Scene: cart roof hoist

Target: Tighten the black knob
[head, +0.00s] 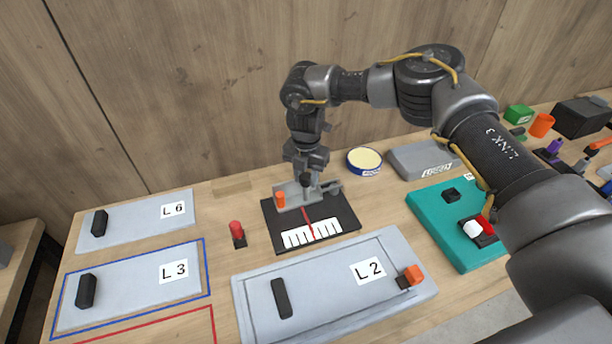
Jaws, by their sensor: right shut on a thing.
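The black knob (306,179) stands on a grey bar fixture (293,200) at the back of a black plate (274,229), in the middle of the table. My right gripper (307,184) points down over the fixture and is shut on the black knob, which its fingers partly hide. An orange knob (280,199) stands on the same bar to the left. A red needle (308,222) reaches from the bar to a white scale (312,233) on the plate. My left gripper is not in view.
A red-topped peg (236,231) stands left of the plate. Grey panels L6 (145,220), L3 (130,294) and L2 (330,298) lie left and in front. A round yellow tin (364,160), a grey box (420,157) and a teal board (440,228) lie right. A wooden wall stands behind.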

